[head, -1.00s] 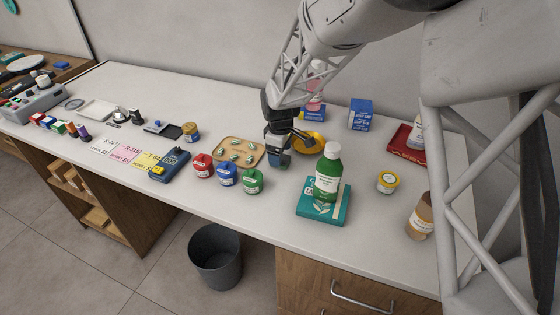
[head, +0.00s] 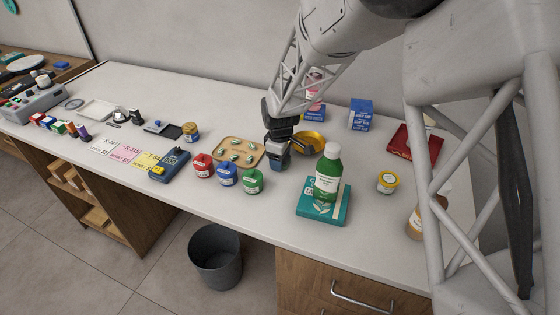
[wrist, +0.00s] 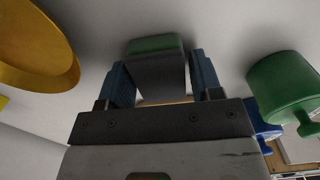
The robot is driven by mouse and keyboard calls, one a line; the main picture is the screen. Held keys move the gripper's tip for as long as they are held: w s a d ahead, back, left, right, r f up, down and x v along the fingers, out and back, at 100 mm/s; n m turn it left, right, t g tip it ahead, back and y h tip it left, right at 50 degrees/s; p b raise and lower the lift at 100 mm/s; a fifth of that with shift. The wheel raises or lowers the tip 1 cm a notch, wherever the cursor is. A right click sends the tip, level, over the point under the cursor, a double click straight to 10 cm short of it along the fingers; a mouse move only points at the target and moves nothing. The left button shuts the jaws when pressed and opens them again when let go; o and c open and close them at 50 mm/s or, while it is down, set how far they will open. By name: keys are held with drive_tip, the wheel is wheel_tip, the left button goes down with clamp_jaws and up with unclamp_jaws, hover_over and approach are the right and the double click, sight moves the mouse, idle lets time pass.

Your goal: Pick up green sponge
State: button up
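The green sponge (wrist: 155,44) shows in the wrist view as a block with a green face and a grey-looking body. It lies between the two blue fingers of my gripper (wrist: 163,78). The fingers are apart, one on each side of it, with narrow gaps that look free of contact. In the head view my gripper (head: 277,163) points down low over the counter, between the wooden tray and the yellow bowl. The sponge is hidden there behind the gripper.
A yellow bowl (head: 310,142) is close on the right of the gripper. A wooden tray (head: 222,160) with small items is close on its left. Red, blue and green (head: 252,181) jars stand in front. A green bottle (head: 328,172) stands on a teal box at front right.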

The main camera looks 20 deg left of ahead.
drive_tip(key=c, duration=0.6)
drive_tip(key=shift+r, duration=5)
